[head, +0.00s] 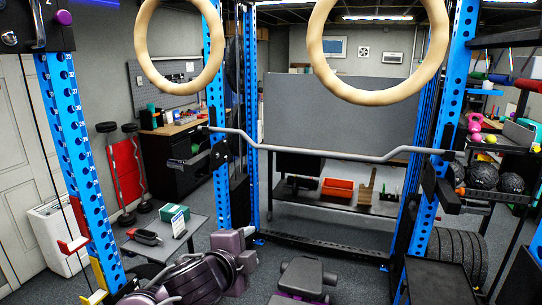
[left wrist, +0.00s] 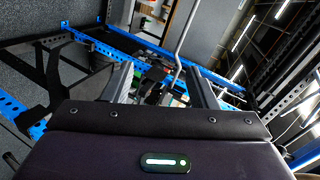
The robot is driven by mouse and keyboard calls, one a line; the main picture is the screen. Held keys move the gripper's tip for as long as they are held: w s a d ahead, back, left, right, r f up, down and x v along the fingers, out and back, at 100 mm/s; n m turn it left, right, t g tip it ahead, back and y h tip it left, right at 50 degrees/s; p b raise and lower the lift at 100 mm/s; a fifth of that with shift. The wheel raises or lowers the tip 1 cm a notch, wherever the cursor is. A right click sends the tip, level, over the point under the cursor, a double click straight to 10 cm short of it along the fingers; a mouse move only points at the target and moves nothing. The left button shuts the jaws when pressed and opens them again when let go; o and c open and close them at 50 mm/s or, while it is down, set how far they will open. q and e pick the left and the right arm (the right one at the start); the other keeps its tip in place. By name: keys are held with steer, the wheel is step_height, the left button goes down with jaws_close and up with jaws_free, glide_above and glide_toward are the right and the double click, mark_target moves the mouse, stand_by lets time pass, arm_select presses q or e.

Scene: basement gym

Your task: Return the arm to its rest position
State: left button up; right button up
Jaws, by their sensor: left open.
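My left arm (head: 195,280), dark and purple, is folded low at the bottom of the head view, left of centre. In the left wrist view my left gripper (left wrist: 160,88) has its two fingers apart, with no object seen held between them. Beyond the fingers are blue rack beams and a bent grey bar. My right gripper cannot be made out in either view.
A blue rack (head: 75,150) stands around the space, with a bent bar (head: 330,153) across it and two wooden rings (head: 177,88) hanging. A small grey table (head: 150,250) with a green box (head: 174,216) is near my left arm. A black bench (head: 165,150) stands behind.

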arm_select(q)
steer(key=s+a+f+n+g+y, duration=0.25)
steer(key=s+a+f+n, duration=0.3)
steer(key=s+f, duration=0.3)
steer(key=s+a+f+n+g+y, duration=0.1)
steer(key=s+a+f+n+g, duration=0.3)
steer(key=s+f+n, duration=0.35)
steer(key=s+a+f+n+g+y, duration=0.1)
steer(key=s+a+f+n+g, duration=0.3)
steer(key=s+f, duration=0.5)
step_height(320, 180, down, 33)
steer(key=s+a+b, duration=0.1)
steer(key=s+b, duration=0.2)
steer(key=b, duration=0.4)
steer(key=s+a+f+b, duration=0.2)
steer(key=s+f+b, duration=0.1)
steer(key=s+f, duration=0.7)
steer(key=s+a+f+g+b, duration=0.1)
steer(key=s+f+b, duration=0.2)
steer(key=s+f, duration=0.6)
step_height(320, 180, down, 7)
steer(key=shift+s+a+f, duration=0.15)
steer(key=shift+s+a, duration=0.25)
steer(key=shift+y, duration=0.25)
